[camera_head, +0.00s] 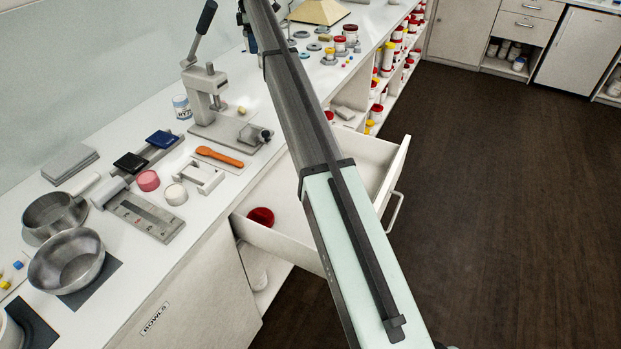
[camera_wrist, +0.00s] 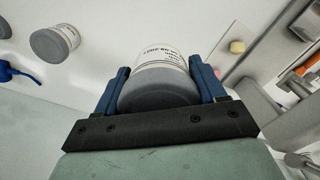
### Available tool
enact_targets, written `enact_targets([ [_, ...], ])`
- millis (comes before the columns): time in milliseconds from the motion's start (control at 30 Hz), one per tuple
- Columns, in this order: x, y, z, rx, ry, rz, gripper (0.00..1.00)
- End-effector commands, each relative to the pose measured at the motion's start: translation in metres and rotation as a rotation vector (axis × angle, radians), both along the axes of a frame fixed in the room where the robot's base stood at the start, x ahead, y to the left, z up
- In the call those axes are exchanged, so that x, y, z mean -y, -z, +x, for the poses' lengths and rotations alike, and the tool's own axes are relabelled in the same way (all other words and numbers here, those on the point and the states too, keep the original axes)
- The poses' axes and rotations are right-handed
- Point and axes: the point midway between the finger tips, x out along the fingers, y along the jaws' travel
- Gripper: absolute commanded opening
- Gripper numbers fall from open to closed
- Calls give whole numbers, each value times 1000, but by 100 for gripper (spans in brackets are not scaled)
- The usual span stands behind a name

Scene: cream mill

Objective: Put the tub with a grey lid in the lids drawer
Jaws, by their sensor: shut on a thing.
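My gripper (camera_wrist: 158,80) is shut on a white tub (camera_wrist: 165,62) with printed text and a grey lid (camera_wrist: 148,94), its blue fingers on either side. The lid faces the wrist camera. No label on this drawer can be read.
A second grey-lidded tub (camera_wrist: 55,42) stands to the left in the wrist view. The counter holds a lever press (camera_head: 204,85), an orange spoon (camera_head: 219,157), metal bowls (camera_head: 67,262) and a pink-topped pot (camera_head: 148,181). Shelves of tubs are behind. The dark floor (camera_head: 500,200) is clear.

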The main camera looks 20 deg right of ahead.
Motion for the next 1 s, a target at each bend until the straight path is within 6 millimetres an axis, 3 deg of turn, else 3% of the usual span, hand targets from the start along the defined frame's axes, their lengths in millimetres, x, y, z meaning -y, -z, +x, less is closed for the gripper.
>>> enact_targets([
  [33, 17, 0, -19, 1, 5, 0, 35],
  [200, 70, -3, -72, 0, 9, 0, 35],
  [500, 155, -5, -172, 1, 16, 0, 35],
  [800, 223, -1, -283, 1, 24, 0, 35],
  [1000, 252, 3, -342, 1, 27, 0, 35],
])
